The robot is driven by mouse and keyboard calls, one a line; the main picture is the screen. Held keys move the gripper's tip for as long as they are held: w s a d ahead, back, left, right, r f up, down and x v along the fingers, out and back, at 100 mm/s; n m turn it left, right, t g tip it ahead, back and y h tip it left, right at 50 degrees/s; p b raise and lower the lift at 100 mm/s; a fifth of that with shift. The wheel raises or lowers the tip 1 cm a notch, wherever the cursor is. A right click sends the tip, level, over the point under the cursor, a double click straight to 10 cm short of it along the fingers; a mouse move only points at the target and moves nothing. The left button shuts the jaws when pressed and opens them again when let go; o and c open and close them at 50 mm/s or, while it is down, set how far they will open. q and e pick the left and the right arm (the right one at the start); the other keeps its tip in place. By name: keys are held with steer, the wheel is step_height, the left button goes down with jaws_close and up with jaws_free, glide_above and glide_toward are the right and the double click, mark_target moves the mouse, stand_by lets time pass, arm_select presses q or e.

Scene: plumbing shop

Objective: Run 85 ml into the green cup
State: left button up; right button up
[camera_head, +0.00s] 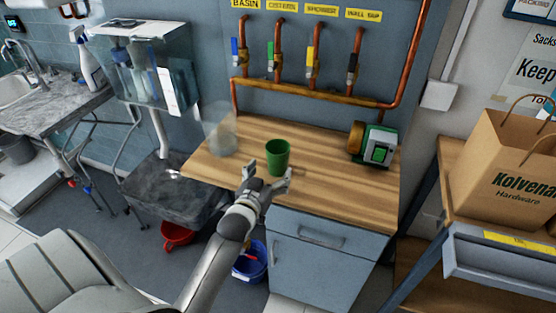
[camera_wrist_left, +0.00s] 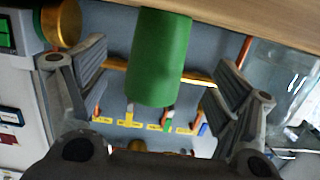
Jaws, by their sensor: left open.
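In the left wrist view, which is upside down, the cup (camera_wrist_left: 160,58) shows between the two spread finger pads of the left gripper (camera_wrist_left: 160,85), with gaps on both sides. A clear, see-through vessel (camera_head: 222,138) stands on the worktop left of the cup. The inside of the cup is hard to make out. My right gripper is not in view.
A green-and-brass machine (camera_head: 380,150) stands at the worktop's right. Copper pipes (camera_head: 310,90) with several coloured valve handles run along the back wall. A clear tank (camera_head: 145,62) is mounted at left. A paper bag (camera_head: 505,165) stands on the right shelf. Worktop (camera_head: 325,185) right of the cup is free.

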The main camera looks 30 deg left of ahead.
mark_target(275, 167)
arm_select(q)
steer(key=shift+x, duration=3.45)
steer(key=shift+d+f, duration=0.1)
steer(key=shift+f, duration=0.05)
steer(key=c, duration=1.1)
